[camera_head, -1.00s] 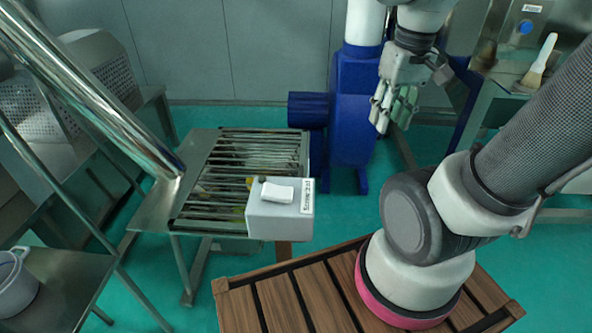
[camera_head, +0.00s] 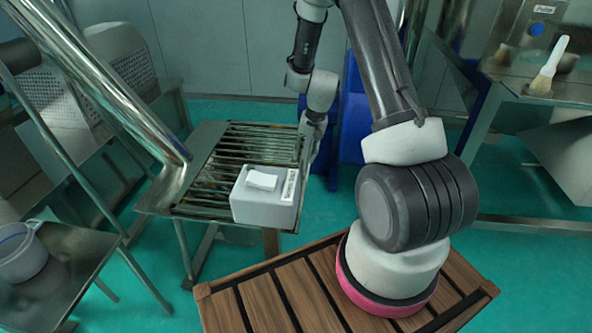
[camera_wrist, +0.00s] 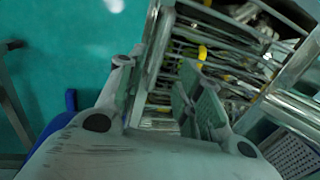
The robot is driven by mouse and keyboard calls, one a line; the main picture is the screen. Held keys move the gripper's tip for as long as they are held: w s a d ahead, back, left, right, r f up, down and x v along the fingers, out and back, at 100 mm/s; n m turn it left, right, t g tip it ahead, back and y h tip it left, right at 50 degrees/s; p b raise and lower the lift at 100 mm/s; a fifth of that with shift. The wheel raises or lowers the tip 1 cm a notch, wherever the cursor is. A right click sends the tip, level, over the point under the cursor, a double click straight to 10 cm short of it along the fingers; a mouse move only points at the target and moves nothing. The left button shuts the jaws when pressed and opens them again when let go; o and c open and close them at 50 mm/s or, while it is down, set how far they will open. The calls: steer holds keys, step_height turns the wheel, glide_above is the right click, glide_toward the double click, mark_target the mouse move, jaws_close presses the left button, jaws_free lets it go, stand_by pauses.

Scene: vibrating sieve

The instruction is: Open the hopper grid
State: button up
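The hopper grid (camera_head: 235,150) is a set of dark parallel metal bars over a steel hopper (camera_head: 185,195) left of centre. It looks closed, lying across the hopper's top. In the wrist view the grid bars (camera_wrist: 222,42) fill the upper right, with yellow bits below them. My gripper (camera_head: 314,128) is at the grid's right edge, pointing down, its fingers mostly hidden in the head view. In the wrist view my gripper (camera_wrist: 155,75) has its fingers apart, with the grid's edge showing between them. I cannot tell whether they touch it.
A white-grey box (camera_head: 265,205) with a label and a white cloth (camera_head: 262,180) stands on the grid's near right corner. A shiny pipe (camera_head: 110,90) slants down to the hopper's left. A blue machine (camera_head: 352,120) stands behind my arm.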

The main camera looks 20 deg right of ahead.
steer(key=f, duration=0.2)
steer(key=a+f, duration=0.1)
steer(key=f, duration=0.2)
steer(key=w+f, duration=0.1)
steer(key=f, duration=0.1)
steer(key=shift+a+f, duration=0.15)
steer(key=shift+f, duration=0.25)
jaws_close()
